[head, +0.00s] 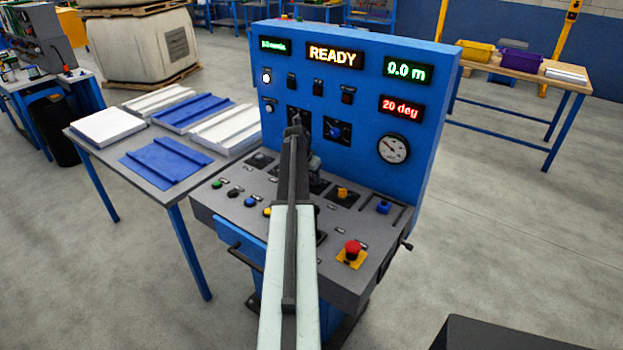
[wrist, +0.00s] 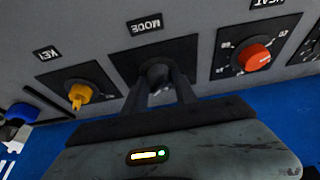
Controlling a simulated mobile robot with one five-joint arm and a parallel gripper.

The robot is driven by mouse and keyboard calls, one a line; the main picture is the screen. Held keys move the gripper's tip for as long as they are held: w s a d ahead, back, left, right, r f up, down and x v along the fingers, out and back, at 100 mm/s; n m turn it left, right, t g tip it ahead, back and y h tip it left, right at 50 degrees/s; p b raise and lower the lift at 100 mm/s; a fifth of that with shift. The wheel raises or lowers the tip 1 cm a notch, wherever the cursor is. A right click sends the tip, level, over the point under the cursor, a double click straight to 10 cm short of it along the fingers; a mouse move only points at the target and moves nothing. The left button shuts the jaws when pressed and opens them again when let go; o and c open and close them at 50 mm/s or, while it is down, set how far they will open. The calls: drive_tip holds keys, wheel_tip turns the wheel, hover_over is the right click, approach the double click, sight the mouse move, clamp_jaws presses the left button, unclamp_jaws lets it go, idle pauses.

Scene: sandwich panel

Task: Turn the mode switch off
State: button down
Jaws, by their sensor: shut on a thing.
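The mode switch (wrist: 157,72) is a dark rotary knob on a black plate, under a MODE label that appears upside down in the wrist view. My gripper (wrist: 160,84) has its two fingers on either side of this knob and is shut on it. The knob's pointer and position marks are mostly hidden by the fingers. In the head view my gripper (head: 314,167) is over the sloping desk of the blue console, and my arm hides most of the switch.
In the wrist view a yellow key switch (wrist: 79,95) is left of the mode switch and a red heat knob (wrist: 257,57) is right. A red emergency button (head: 352,250) sits at the desk's front right. The upright panel's display (head: 334,56) reads READY.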

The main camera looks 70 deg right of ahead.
drive_tip(key=shift+n, duration=0.3)
drive_tip(key=n+t, duration=0.1)
drive_tip(key=n, duration=0.2)
drive_tip(key=shift+s+n+t, duration=0.15)
drive_tip(key=shift+n+t, duration=0.15)
drive_tip(key=shift+t, duration=0.1)
drive_tip(key=shift+n+t, duration=0.8)
drive_tip(key=shift+n, duration=1.4)
drive_tip(key=c, duration=1)
unclamp_jaws()
drive_tip(key=shift+y, duration=0.3)
